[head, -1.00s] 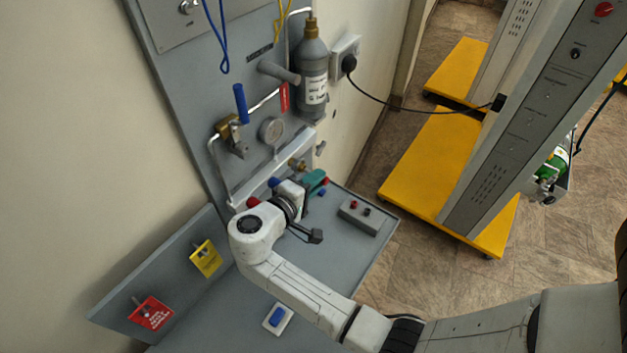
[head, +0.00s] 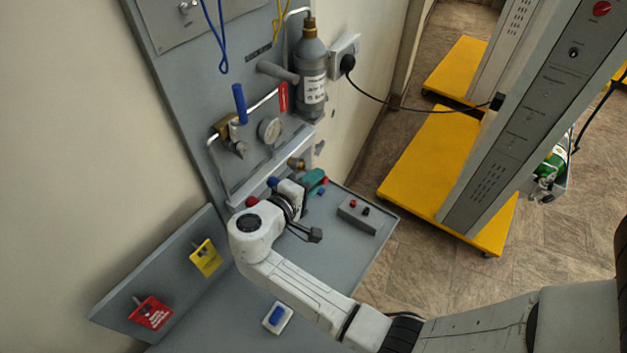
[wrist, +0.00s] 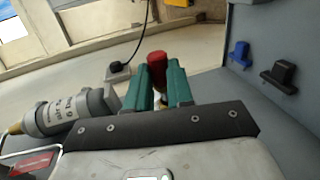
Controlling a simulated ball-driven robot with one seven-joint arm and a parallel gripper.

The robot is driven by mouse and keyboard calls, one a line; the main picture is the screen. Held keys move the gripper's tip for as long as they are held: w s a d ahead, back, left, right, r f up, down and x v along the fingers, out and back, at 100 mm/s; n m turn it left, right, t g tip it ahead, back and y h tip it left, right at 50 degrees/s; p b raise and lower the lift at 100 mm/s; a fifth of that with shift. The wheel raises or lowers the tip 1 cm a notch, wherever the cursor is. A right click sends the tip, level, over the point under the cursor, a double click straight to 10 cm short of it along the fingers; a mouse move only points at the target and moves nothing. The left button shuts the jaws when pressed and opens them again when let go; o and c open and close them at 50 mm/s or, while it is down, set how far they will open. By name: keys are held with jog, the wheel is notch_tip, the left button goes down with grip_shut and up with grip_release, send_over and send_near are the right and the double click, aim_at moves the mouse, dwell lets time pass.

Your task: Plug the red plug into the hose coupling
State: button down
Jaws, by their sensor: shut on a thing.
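My gripper (wrist: 158,88) has green fingers, shut on the red plug (wrist: 157,60), whose rounded end stands out past the fingertips in the wrist view. In the head view my gripper (head: 313,181) is above the grey bench by the wall panel, and a bit of the red plug (head: 324,181) shows at the tips. A brass fitting (head: 297,163) sticks out from the pale rail behind the gripper, apart from the plug; I cannot tell if it is the hose coupling.
A grey bottle (head: 311,75) and a gauge (head: 270,130) are on the panel above. A grey box with red and black knobs (head: 358,214) stands right on the bench. Blue (wrist: 238,53) and black (wrist: 281,76) pieces show at right in the wrist view. A blue-topped switch (head: 277,318) lies in front.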

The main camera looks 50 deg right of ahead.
jog(key=shift+w+b, duration=0.45)
jog(key=shift+w, duration=0.35)
dwell(0.4)
jog(key=c, duration=0.9)
grip_release()
jog(key=shift+r, duration=0.1)
jog(key=s+a+r, duration=0.1)
jog(key=s+r, duration=0.3)
jog(key=s+a+r+b, duration=0.1)
jog(key=s+r, duration=0.3)
jog(key=s, duration=0.1)
jog(key=s+a+r, duration=0.1)
jog(key=s+r, duration=0.3)
jog(key=shift+s+a+r+b, duration=0.25)
jog(key=shift+s+r+b, duration=0.1)
jog(key=shift+s+r, duration=0.05)
